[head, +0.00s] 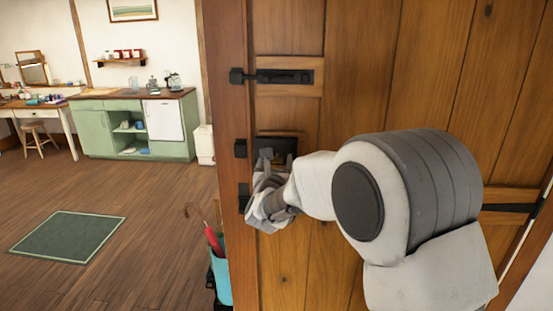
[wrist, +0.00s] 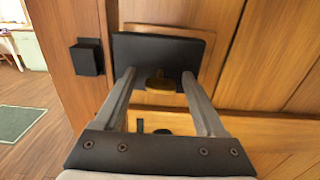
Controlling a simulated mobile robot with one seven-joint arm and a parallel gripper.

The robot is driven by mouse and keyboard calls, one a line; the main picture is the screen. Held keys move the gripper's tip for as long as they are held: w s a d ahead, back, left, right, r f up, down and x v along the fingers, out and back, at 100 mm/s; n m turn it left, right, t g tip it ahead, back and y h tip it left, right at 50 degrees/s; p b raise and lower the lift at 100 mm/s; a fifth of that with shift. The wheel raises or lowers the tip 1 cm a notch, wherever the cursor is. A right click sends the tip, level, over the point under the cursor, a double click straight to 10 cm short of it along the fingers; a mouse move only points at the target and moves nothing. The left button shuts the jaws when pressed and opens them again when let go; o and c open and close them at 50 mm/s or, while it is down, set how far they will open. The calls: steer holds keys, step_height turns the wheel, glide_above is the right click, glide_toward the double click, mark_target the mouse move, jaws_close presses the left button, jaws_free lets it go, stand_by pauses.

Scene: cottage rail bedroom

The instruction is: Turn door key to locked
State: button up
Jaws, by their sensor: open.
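The wooden door (head: 390,60) fills the right of the head view. A dark lock plate (head: 290,143) is on it near its left edge; it also shows in the wrist view (wrist: 148,49). A brass key (wrist: 160,84) stands out from the lock plate between my fingers. My gripper (head: 267,168) is open in front of the lock. In the wrist view my gripper (wrist: 159,76) has one finger on each side of the key, with visible gaps. The arm and gripper hide part of the lock area in the head view.
A black bolt (head: 285,76) is above the lock. A black keeper box (wrist: 88,57) sits on the frame beside the plate. A blue stand (head: 221,278) with a red umbrella (head: 214,241) is left of the door. The floor around the green rug (head: 68,238) is clear.

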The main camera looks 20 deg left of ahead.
steer(key=shift+c, duration=0.3)
jaws_close()
steer(key=shift+f+b, duration=0.1)
steer(key=shift+b, duration=0.35)
